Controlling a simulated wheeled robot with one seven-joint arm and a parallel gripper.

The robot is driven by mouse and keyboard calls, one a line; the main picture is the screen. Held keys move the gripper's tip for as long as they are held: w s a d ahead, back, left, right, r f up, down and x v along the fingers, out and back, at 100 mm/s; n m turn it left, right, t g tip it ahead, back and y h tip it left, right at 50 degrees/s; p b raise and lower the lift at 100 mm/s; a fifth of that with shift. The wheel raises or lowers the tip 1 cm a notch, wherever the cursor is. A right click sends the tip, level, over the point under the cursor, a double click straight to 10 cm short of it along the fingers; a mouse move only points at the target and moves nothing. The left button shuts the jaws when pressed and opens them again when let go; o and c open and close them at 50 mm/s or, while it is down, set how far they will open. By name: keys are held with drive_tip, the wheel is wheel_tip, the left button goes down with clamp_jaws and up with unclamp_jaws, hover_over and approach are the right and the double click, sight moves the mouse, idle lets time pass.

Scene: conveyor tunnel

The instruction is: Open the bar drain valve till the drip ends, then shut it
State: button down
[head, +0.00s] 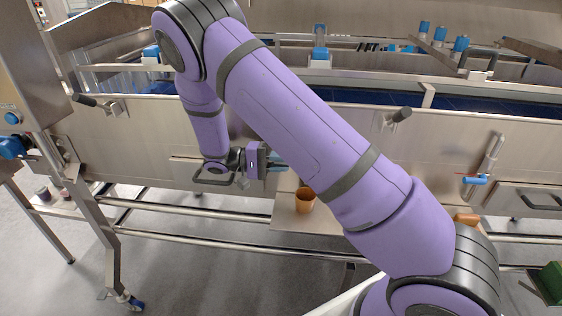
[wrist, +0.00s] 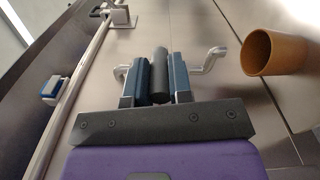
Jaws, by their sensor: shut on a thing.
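My gripper (head: 272,163) is shut at the front panel of the conveyor frame, partly behind my forearm in the head view. In the wrist view, my gripper (wrist: 160,76) has its two blue fingers closed on a dark bar grip (wrist: 160,62). Bent metal rod (wrist: 210,60) shows on both sides of the fingers, apparently part of the valve handle. In the head view the held part is mostly hidden. An orange cup (head: 304,203) stands on a shelf below and right of my gripper; the cup (wrist: 275,53) shows in the wrist view. I cannot make out any drip.
A valve with a blue handle (head: 475,180) is on the panel at the right. Dark-handled latches sit at the left (head: 88,101) and right (head: 400,115). A metal shelf (head: 285,216) holds the cup. Pipe rails run below the panel. Open grey floor lies at lower left.

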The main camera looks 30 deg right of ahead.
drive_tip(key=c, duration=1)
unclamp_jaws()
drive_tip(key=shift+c, duration=0.2)
drive_tip(key=v, duration=1)
drive_tip(key=shift+w+a, duration=0.2)
drive_tip(key=shift+a, duration=0.1)
